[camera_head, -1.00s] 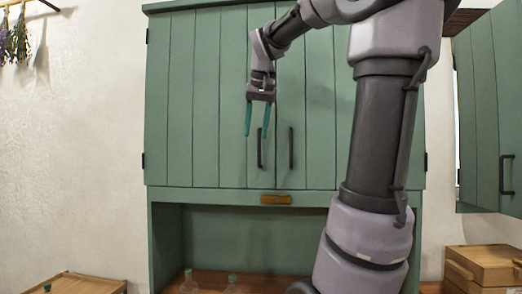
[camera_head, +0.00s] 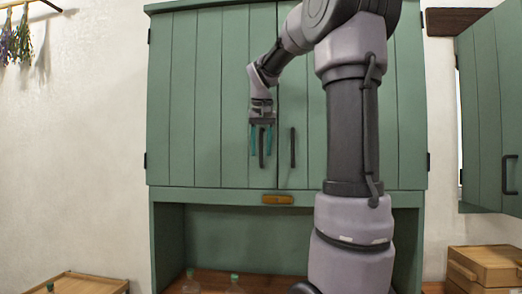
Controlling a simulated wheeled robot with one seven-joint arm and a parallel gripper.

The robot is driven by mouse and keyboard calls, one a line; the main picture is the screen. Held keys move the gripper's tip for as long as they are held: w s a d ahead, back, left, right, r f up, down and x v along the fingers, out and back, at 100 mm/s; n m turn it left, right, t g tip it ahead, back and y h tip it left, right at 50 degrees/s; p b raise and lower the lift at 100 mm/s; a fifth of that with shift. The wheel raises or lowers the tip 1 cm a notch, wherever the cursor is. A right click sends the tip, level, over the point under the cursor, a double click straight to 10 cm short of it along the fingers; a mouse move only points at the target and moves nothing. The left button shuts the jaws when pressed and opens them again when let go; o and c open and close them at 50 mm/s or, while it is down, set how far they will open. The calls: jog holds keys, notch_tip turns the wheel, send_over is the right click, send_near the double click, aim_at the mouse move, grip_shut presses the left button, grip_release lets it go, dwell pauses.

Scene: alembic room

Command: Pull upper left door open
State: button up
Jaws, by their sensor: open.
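The upper left door (camera_head: 198,105) is a green plank panel on the wall cabinet and is shut. Its black vertical handle (camera_head: 261,150) is near its right edge. My gripper (camera_head: 261,152) points down in front of this handle. Its two teal fingers are open, one on each side of the handle in the picture. I cannot tell whether they touch it or how deep they reach. The right door (camera_head: 318,130) is also shut, with its own black handle (camera_head: 292,148); my arm covers much of that door.
An open niche below the doors holds clear bottles (camera_head: 191,281) with green caps. A wooden latch piece (camera_head: 277,199) sits under the doors. Another green cabinet (camera_head: 490,110) is at right, above a wooden box (camera_head: 485,265). Dried herbs (camera_head: 22,38) hang upper left.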

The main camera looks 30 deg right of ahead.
jog(key=shift+w+f, duration=0.15)
jog(key=shift+f, duration=0.15)
grip_shut()
dwell(1.3)
